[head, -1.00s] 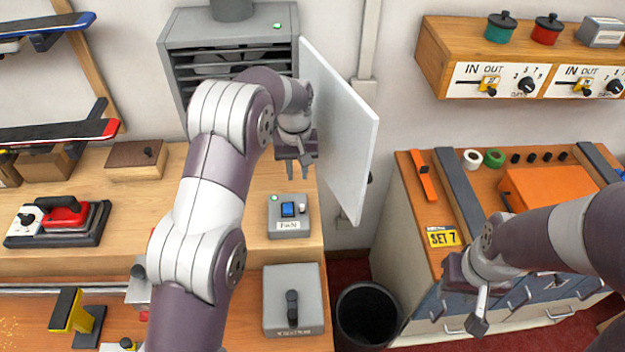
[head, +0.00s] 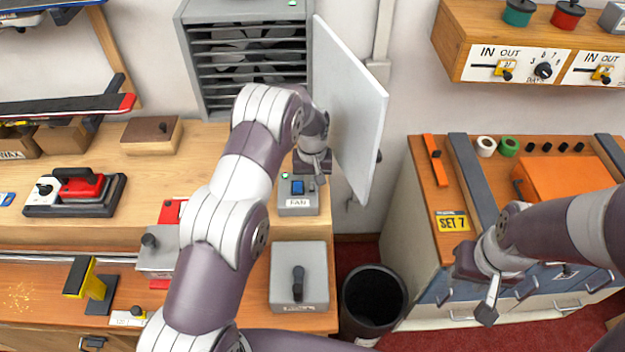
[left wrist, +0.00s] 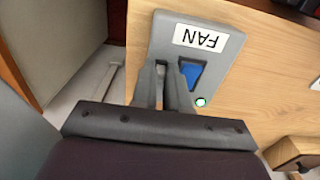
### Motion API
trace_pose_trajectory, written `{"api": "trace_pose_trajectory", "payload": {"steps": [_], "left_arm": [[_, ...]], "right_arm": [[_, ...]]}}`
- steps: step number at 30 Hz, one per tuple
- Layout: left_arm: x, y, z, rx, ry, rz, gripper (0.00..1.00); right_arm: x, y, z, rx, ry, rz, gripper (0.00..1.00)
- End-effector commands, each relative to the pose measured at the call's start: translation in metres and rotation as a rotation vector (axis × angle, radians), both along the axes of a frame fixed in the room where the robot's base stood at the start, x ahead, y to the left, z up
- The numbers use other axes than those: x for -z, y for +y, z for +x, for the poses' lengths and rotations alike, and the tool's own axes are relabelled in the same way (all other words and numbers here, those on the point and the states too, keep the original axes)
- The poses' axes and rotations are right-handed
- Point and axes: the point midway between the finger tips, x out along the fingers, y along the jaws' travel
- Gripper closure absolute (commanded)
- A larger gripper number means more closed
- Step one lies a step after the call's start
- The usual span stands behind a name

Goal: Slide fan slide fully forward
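The grey FAN box (head: 298,208) sits at the bench's right end, with a blue part (head: 297,187) on top. The left wrist view shows the FAN box (left wrist: 165,40) upside down, with the blue part (left wrist: 190,74) and a small pale lamp (left wrist: 200,102). My left gripper (head: 317,182) reaches down over the box's right side. In the left wrist view its fingers (left wrist: 164,72) are close together beside the blue part. The slide knob is hidden at the fingertips; I cannot tell whether they grip it. My right gripper (head: 488,308) hangs away at the right, its finger gap unclear.
A white upright panel (head: 350,105) stands close to my left gripper's right side. A louvred fan housing (head: 250,60) is behind. A grey box with a black lever (head: 300,262) stands in front, and a black bin (head: 373,300) is on the floor.

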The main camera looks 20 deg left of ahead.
Motion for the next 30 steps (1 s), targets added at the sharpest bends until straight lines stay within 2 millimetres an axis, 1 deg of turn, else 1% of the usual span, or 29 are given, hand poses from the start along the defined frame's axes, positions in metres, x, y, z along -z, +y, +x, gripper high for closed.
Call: {"api": "trace_pose_trajectory", "payload": {"steps": [7, 12, 19, 20, 21, 28, 30], "left_arm": [[0.001, -0.001, -0.002, 0.000, 0.000, -0.001, 1.00], [0.001, -0.006, -0.018, 0.001, 0.002, -0.002, 1.00], [0.001, -0.006, -0.019, 0.000, 0.004, -0.001, 1.00], [0.001, -0.006, -0.019, 0.000, 0.005, -0.001, 0.78], [0.001, -0.006, -0.019, 0.000, 0.004, -0.001, 0.77], [0.000, -0.006, -0.018, 0.000, 0.001, -0.001, 0.77], [-0.003, -0.006, -0.018, 0.000, -0.002, -0.002, 0.77]], "right_arm": [[0.001, 0.000, 0.000, 0.000, 0.000, 0.000, 0.62], [0.003, 0.000, 0.000, 0.000, 0.000, 0.000, 0.62], [0.002, 0.000, 0.000, 0.000, 0.000, 0.000, 0.62], [0.002, 0.000, 0.000, 0.000, 0.000, 0.000, 0.62], [0.002, 0.000, 0.000, 0.000, 0.000, 0.000, 0.62], [0.003, 0.000, 0.000, 0.000, 0.000, 0.000, 0.62], [0.005, 0.000, 0.000, 0.000, 0.000, 0.000, 0.62]]}}
